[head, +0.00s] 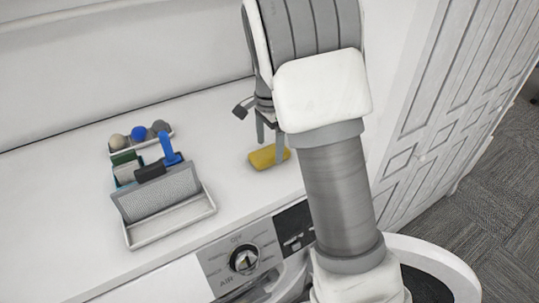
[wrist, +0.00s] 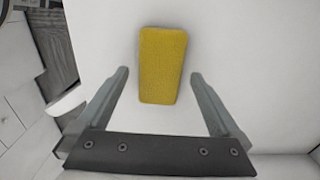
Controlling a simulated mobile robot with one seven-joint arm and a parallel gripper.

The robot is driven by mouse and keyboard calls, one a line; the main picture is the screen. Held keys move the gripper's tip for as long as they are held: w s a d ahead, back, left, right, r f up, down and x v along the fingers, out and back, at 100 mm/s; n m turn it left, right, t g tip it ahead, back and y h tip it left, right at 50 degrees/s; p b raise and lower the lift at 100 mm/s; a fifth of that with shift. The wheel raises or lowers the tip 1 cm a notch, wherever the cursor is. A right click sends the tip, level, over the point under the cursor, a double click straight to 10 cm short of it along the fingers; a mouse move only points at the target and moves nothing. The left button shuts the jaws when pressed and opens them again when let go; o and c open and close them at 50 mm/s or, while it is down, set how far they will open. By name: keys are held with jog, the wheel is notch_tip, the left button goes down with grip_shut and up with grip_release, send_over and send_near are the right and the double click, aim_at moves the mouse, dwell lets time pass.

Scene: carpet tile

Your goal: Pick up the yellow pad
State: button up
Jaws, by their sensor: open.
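The yellow pad (head: 268,157) lies flat on the white top of the appliance, right of the tray, in the head view. In the wrist view the yellow pad (wrist: 163,65) is a rough-textured rectangle, lengthwise between the lines of the two fingers. My gripper (head: 270,139) points down over the pad in the head view, with the fingers partly hidden by my arm. In the wrist view my gripper (wrist: 158,77) is open and empty, one finger to each side of the pad, with a gap on both sides. The height left between fingertips and pad is hard to tell.
A white tray (head: 208,212) with a grey mesh panel (head: 160,193) stands at the left, with a blue-handled brush (head: 168,148) and several balls behind it. The appliance dial (head: 244,259) is in front. A wall runs along the back. The surface around the pad is clear.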

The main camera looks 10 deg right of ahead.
jog(key=shift+f, duration=0.75)
jog(key=c, duration=1.3)
jog(key=shift+r, duration=0.1)
jog(key=shift+r, duration=0.55)
notch_tip(320, 180, up, 2)
jog(key=shift+w+r, duration=0.1)
jog(key=shift+r, duration=0.15)
jog(key=s+d+r, duration=0.2)
jog(key=d, duration=0.1)
jog(key=s+d+r, duration=0.1)
jog(key=d+r, duration=0.2)
jog(key=d, duration=0.1)
jog(key=s+d+r+b, duration=0.1)
jog(key=s+d+r, duration=0.1)
jog(key=d, duration=0.1)
jog(key=shift+s+d+r, duration=0.15)
jog(key=shift+s+d, duration=0.05)
jog(key=shift+s, duration=0.15)
